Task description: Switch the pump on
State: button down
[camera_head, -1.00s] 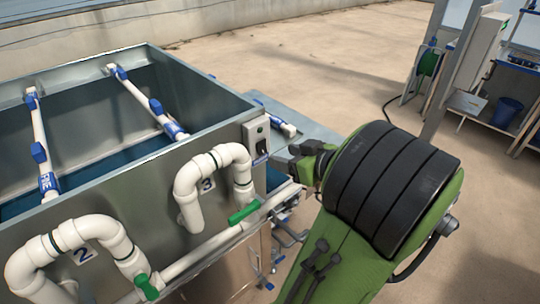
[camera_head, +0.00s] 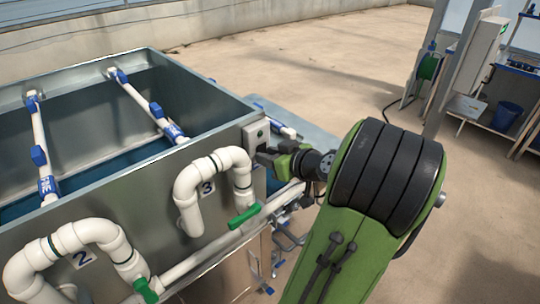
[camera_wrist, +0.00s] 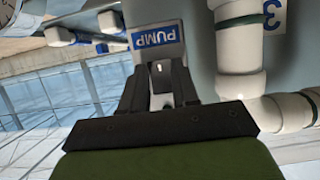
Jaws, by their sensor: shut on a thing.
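My gripper (camera_head: 266,158) is at the lower part of this box, reaching in from the right. In the wrist view my gripper (camera_wrist: 160,76) has its two dark fingers close together around a small grey piece, the pump switch (camera_wrist: 159,70). The fingers hide most of the switch, so I cannot tell its position.
The open metal tank (camera_head: 110,185) fills the left, with white pipes (camera_head: 205,170) and green-handled valves (camera_head: 245,215) on its front, close to my arm. A blue bucket (camera_head: 506,115) and bench stand far right. The concrete floor between is clear.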

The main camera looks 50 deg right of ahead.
jog(key=t+b, duration=0.1)
jog(key=b, duration=0.3)
jog(key=f+t+b, duration=0.1)
jog(key=t+b, duration=0.1)
jog(key=b, duration=0.2)
jog(key=shift+f+h, duration=0.1)
jog(key=shift+h, duration=0.2)
jog(key=shift+r, duration=0.2)
jog(key=c, duration=0.8)
grip_release()
jog(key=shift+c, duration=0.2)
jog(key=p+v, duration=0.5)
jog(key=v, duration=1)
jog(key=shift+s, duration=0.35)
